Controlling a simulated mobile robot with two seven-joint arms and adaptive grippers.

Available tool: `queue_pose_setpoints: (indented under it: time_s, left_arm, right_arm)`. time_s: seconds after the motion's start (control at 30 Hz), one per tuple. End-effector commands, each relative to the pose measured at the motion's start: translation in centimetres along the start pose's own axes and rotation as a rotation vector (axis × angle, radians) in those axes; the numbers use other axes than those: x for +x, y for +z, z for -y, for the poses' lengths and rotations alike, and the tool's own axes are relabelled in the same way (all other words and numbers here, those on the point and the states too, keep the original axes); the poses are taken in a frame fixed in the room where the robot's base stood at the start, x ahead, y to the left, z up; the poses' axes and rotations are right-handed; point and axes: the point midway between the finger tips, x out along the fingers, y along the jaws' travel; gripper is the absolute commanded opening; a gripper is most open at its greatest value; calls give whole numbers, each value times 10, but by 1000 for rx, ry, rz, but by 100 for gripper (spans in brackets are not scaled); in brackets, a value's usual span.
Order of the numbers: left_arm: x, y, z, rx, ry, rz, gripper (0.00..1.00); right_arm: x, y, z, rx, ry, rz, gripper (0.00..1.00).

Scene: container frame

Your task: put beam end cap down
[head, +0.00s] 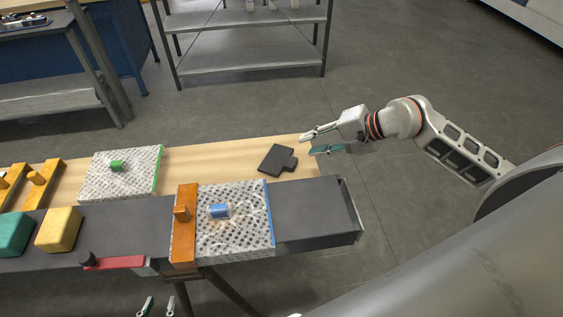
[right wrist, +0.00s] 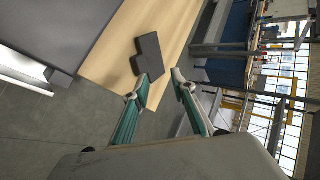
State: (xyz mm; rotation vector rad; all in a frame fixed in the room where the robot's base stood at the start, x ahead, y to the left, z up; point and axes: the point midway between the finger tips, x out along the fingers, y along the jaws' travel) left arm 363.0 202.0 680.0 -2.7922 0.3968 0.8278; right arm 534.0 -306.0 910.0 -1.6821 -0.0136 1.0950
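The beam end cap, a flat dark grey plate with a short tab (head: 274,160), lies on the light wooden tabletop (head: 215,155). It also shows in the right wrist view (right wrist: 150,54), just beyond the fingertips. My right gripper (head: 308,144) is open, its fingers apart with nothing between them, close to the right of the cap near the table's right end. It also shows in the right wrist view (right wrist: 160,79). Only the fingertips of my left gripper (head: 158,307) show at the bottom edge of the head view, apart and below the table's front edge.
A dark grey beam (head: 315,213) runs along the table front, its right end open. Patterned pads (head: 247,240), an orange clamp bar (head: 185,240), yellow (head: 58,229) and green (head: 14,233) blocks lie to the left. A metal shelf (head: 250,60) stands behind on open floor.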

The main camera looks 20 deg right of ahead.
Motion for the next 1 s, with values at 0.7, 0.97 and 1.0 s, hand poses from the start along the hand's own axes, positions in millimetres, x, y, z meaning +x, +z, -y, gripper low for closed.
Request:
queue_pose_setpoints:
  time_s: [0.7,0.97,1.0]
  left_arm:
    - [-15,-25,4,0,-1,-6,31]
    - [-16,-27,4,0,-1,-6,31]
    - [-16,-26,4,0,-1,-6,31]
  right_arm:
    - [-59,0,39,-4,2,-2,26]
    - [-69,0,46,-1,0,0,26]
    - [-69,0,46,-1,0,0,26]
